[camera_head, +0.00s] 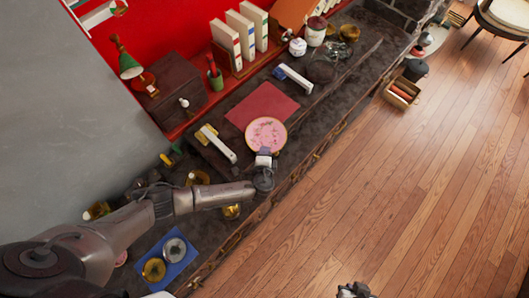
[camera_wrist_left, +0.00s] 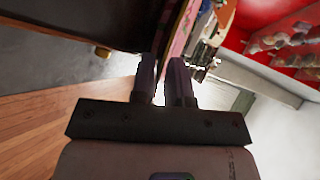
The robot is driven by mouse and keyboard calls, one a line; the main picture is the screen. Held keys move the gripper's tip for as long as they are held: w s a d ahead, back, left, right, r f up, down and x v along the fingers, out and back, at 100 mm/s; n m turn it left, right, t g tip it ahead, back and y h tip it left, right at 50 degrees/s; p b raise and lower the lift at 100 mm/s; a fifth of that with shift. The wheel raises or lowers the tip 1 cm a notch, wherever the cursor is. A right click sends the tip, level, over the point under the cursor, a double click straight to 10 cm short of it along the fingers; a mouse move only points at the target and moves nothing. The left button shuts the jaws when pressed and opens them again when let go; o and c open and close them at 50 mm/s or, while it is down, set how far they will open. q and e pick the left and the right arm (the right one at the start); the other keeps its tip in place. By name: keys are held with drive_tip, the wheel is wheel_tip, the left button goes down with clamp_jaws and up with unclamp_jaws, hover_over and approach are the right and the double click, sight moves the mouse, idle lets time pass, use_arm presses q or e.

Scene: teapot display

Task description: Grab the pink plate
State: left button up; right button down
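The pink plate (camera_head: 265,133) is round, with a light rim and a darker pattern, beside a red cloth on the dark counter. My left gripper (camera_head: 264,158) is at the plate's near edge. In the left wrist view the plate (camera_wrist_left: 183,28) appears nearly edge-on, and its lower edge reaches the fingertips of my left gripper (camera_wrist_left: 162,66). The fingers are a narrow gap apart; whether they press on the rim is unclear. My right gripper (camera_head: 353,290) shows only as a small dark part at the bottom edge, over the floor.
A red cloth (camera_head: 262,104) lies behind the plate. A pale bar-shaped item (camera_head: 218,144) is left of it, and another (camera_head: 293,78) lies further back. A blue mat (camera_head: 167,262) with round metal pieces is near the front. The wooden floor (camera_head: 400,200) at right is open.

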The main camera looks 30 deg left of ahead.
use_arm(q)
drive_tip(key=shift+c, duration=0.4)
clamp_jaws()
drive_tip(key=shift+s+d, duration=0.25)
drive_tip(key=shift+d, duration=0.5)
drive_tip(key=o, duration=0.5)
unclamp_jaws()
